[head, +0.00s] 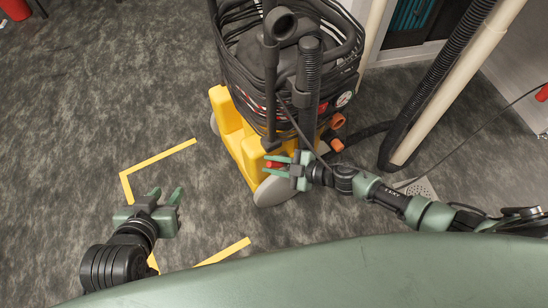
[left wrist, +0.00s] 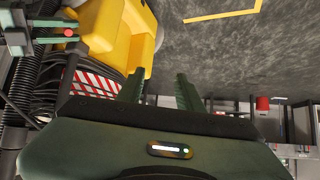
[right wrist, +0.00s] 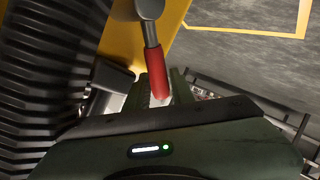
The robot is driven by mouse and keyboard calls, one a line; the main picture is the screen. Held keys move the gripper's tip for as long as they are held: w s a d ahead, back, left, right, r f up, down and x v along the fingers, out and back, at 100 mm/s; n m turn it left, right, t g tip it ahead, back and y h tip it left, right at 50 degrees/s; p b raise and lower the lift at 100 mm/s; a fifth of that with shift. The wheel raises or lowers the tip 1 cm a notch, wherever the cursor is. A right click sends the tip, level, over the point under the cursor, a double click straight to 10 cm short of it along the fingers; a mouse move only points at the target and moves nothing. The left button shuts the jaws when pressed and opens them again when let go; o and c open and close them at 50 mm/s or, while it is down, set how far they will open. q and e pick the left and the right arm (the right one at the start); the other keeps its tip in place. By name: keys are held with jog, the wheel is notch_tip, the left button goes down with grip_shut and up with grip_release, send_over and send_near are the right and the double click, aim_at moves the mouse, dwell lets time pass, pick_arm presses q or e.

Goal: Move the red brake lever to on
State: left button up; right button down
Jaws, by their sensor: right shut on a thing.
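The red brake lever (right wrist: 158,78) shows in the right wrist view as a red grip on a short metal stem, in front of the yellow base. Its end lies between the fingers of my right gripper (right wrist: 160,92), which is shut on it. In the head view my right gripper (head: 279,164) is at the front of the yellow cart (head: 239,136), and a bit of the red lever (head: 273,165) shows between its fingers. My left gripper (head: 162,197) is open and empty over the floor, left of the cart. Any on or off marking is not readable.
The cart carries a black machine wrapped in coiled hose (head: 345,55), with a grey wheel (head: 277,189) at its front. A cream pipe (head: 440,80) and black corrugated hose stand at right. Yellow tape (head: 160,168) marks the open floor at left.

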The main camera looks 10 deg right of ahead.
jog(key=shift+s+a+f+n+h+p, duration=0.2)
jog(key=shift+a+f+n+h+p, duration=0.15)
jog(key=shift+p, duration=0.8)
pick_arm(q)
jog(key=s+a+f+g+y+p, duration=0.1)
jog(key=s+a+g, duration=0.15)
jog(key=s, duration=0.35)
jog(key=s+a+f+g+y+p, duration=0.1)
jog(key=s+f+g, duration=0.1)
jog(key=s+g, duration=0.25)
pick_arm(e)
jog(key=shift+a+f+n+h, duration=0.15)
jog(key=shift+f+n+h, duration=0.1)
jog(key=shift+h, duration=0.1)
pick_arm(q)
jog(key=shift+s+p+x, duration=0.15)
jog(key=shift+p+x, duration=0.1)
jog(key=shift+x, duration=1.1)
jog(key=shift+s+p+x, duration=0.15)
jog(key=shift+p+x, duration=0.05)
jog(key=shift+x, duration=1.1)
pick_arm(e)
jog(key=shift+s+a+f+h, duration=0.15)
jog(key=shift+f+h, duration=0.25)
jog(key=shift+f, duration=0.05)
pick_arm(q)
jog(key=shift+d+f, duration=0.1)
jog(key=shift+d, duration=0.05)
